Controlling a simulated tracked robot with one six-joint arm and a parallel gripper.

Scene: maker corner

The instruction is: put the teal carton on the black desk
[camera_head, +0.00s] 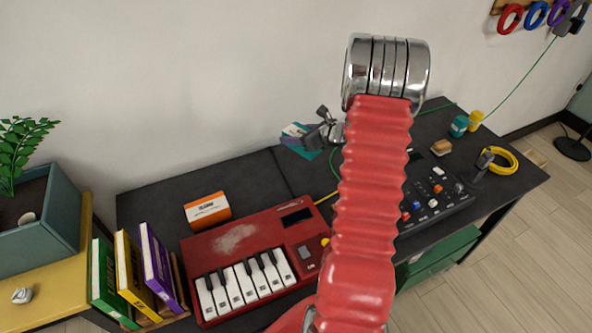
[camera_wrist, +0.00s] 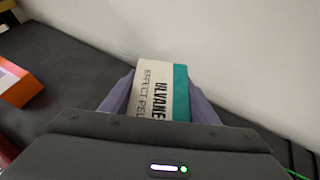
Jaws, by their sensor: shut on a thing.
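The teal carton (camera_wrist: 160,88) has a cream printed face and a teal side. In the wrist view it sits between the two fingers of my gripper (camera_wrist: 162,106), which is shut on it. In the head view the carton (camera_head: 297,143) is small and partly covered by my gripper (camera_head: 314,138), near the back edge of the black desk (camera_head: 160,205) by the wall. I cannot tell whether its underside touches the desk. My red arm hides part of the desk's middle.
An orange carton (camera_head: 207,210) stands left of the gripper, behind a red keyboard (camera_head: 225,243). A black mixer (camera_head: 437,193), a teal jar (camera_head: 458,126) and a yellow cable coil (camera_head: 503,160) are at right. The back left of the desk is clear.

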